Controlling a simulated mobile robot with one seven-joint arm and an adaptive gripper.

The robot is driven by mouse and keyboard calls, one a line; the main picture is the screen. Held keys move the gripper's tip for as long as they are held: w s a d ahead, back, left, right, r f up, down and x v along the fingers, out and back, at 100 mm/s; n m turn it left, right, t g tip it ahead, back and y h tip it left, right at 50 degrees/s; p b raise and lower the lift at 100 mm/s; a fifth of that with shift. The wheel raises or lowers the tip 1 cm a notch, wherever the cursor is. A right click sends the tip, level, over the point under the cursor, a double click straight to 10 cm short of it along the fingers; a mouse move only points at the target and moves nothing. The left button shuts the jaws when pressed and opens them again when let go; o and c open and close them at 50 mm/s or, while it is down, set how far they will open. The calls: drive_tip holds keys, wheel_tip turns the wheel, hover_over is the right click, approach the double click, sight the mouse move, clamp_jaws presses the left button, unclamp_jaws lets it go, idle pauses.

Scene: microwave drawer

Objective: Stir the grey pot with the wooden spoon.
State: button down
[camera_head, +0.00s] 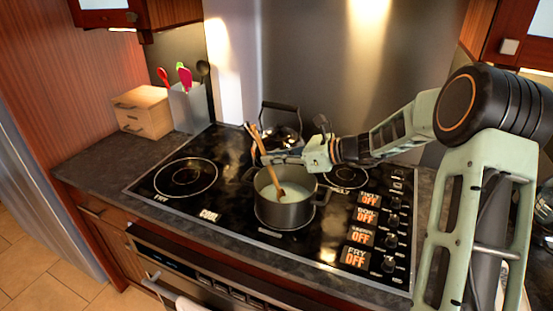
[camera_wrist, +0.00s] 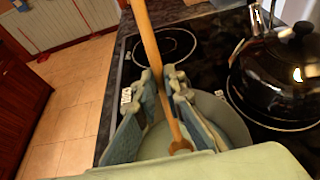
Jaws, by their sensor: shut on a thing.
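The grey pot (camera_head: 284,212) stands on the front middle burner of the black cooktop, with pale contents inside. The wooden spoon (camera_head: 266,160) leans in it, its head low in the pot and its handle rising above the rim. My gripper (camera_head: 270,158) is over the pot's back rim, shut on the spoon's handle. In the wrist view the spoon (camera_wrist: 147,35) runs between the fingers of my gripper (camera_wrist: 168,85), and its head shows below them. There the pot (camera_wrist: 232,122) is partly hidden behind the fingers.
A dark kettle (camera_head: 281,133) stands on a back burner behind the pot; it also shows in the wrist view (camera_wrist: 283,80). A utensil holder (camera_head: 188,107) and a wooden box (camera_head: 143,112) are at the back left. The left front burner (camera_head: 186,177) is bare. Knobs line the right side.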

drive_tip(key=shift+r, duration=0.1)
idle(0.3)
drive_tip(key=shift+w+a+r+p, duration=0.25)
drive_tip(key=shift+a+r+p, duration=0.4)
drive_tip(key=shift+r+p, duration=0.9)
drive_tip(key=shift+w+a+r+p, duration=0.25)
drive_tip(key=shift+a+r+p, duration=0.6)
drive_tip(key=shift+r, duration=1.1)
drive_tip(key=shift+w+a+r+p, duration=0.25)
drive_tip(key=shift+a+r+p, duration=0.15)
drive_tip(key=shift+r+p, duration=1.25)
drive_tip(key=shift+r, duration=2.55)
